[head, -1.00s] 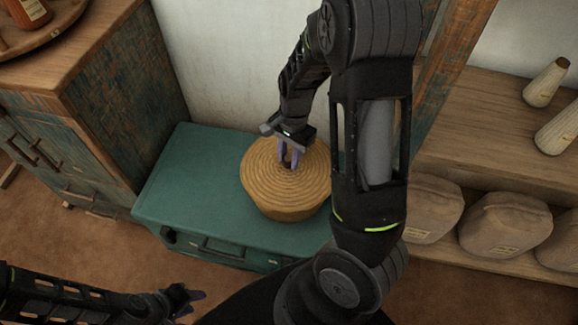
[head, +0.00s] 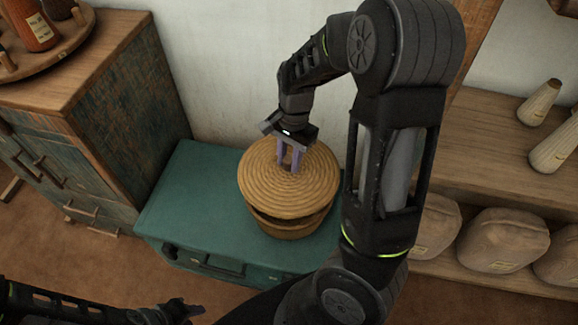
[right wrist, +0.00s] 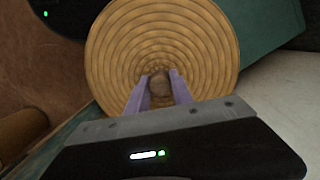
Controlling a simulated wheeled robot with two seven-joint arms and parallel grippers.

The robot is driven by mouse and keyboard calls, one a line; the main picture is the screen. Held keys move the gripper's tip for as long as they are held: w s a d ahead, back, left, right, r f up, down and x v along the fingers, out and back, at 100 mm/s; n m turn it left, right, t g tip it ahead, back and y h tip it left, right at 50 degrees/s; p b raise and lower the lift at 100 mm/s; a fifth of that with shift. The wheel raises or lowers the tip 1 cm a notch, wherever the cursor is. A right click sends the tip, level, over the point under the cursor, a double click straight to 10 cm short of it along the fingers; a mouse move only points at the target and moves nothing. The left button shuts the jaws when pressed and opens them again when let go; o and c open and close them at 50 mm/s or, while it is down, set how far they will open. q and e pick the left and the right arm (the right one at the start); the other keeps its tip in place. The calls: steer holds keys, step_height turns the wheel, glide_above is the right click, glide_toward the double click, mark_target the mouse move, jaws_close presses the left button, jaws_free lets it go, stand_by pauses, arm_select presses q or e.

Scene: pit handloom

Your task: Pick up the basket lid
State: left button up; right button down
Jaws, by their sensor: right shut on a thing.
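The basket lid (head: 262,185) is a round, coiled tan disc. My right gripper (head: 290,168) is above it, shut on the small knob at its centre. In the right wrist view the lid (right wrist: 110,50) fills the middle, and the gripper's two pale purple fingers (right wrist: 160,90) close on the brown knob. The lid is raised and slightly tilted above the basket (head: 290,230), with a dark gap between lid and rim. The basket stands on a green chest (head: 190,205). My left gripper (head: 185,311) is at the bottom edge, too small and dark to tell its state.
A worn wooden cabinet (head: 110,140) with a round tray of bottles stands to the left. A wooden shelf (head: 480,160) with cones on top and several wrapped bundles (head: 502,240) below is to the right. The left part of the chest top is clear.

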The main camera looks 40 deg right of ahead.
step_height(320, 180, up, 2)
steer(key=shift+r, duration=0.2)
arm_select(q)
steer(key=shift+r, duration=0.3)
arm_select(e)
steer(key=w+a+n, duration=0.1)
steer(key=w+n, duration=0.1)
steer(key=w+a+r+n, duration=0.1)
steer(key=w+n, duration=0.1)
steer(key=w+a+r+n, duration=0.1)
steer(key=w+a, duration=0.1)
steer(key=shift+w+r+n+h, duration=0.1)
steer(key=shift+r+n+h, duration=0.05)
steer(key=shift+n+h, duration=0.25)
steer(key=w+a+r+n+g, duration=0.1)
steer(key=w+a+r+n, duration=0.2)
steer(key=w+a+n, duration=0.3)
steer(key=a+n, duration=0.3)
steer(key=shift+w+a+r+h, duration=0.15)
steer(key=shift+w+a+h, duration=0.15)
